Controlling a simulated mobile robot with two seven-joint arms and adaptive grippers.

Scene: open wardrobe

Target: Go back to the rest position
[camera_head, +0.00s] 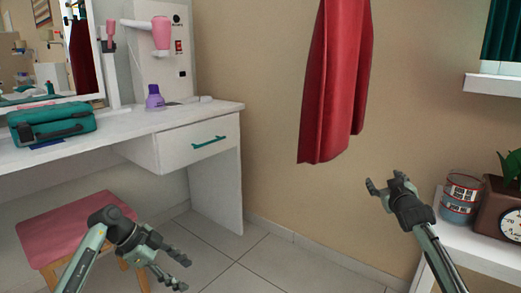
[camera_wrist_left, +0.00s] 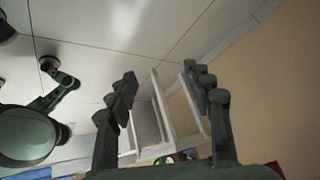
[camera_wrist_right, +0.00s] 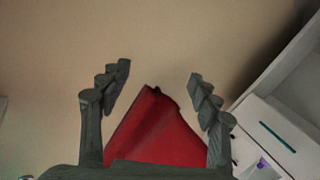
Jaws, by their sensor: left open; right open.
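My left gripper (camera_head: 181,272) is low in the head view, in front of the pink stool, with nothing between its fingers. In the left wrist view its two fingers (camera_wrist_left: 160,88) stand wide apart over the tiled floor. My right gripper (camera_head: 384,183) is raised at the right of the head view, in front of the beige wall, open and empty. In the right wrist view its fingers (camera_wrist_right: 160,80) are apart, with the red curtain (camera_wrist_right: 158,135) seen between them. I cannot tell from these frames how far it is from the curtain. No object is held.
A white vanity table (camera_head: 170,119) with a drawer stands at the left, bearing a teal bag (camera_head: 52,124) and a purple bottle (camera_head: 154,97). A pink stool (camera_head: 70,222) is below it. A white shelf (camera_head: 485,250) at the right holds tins (camera_head: 459,200) and a clock (camera_head: 512,222). Floor between is clear.

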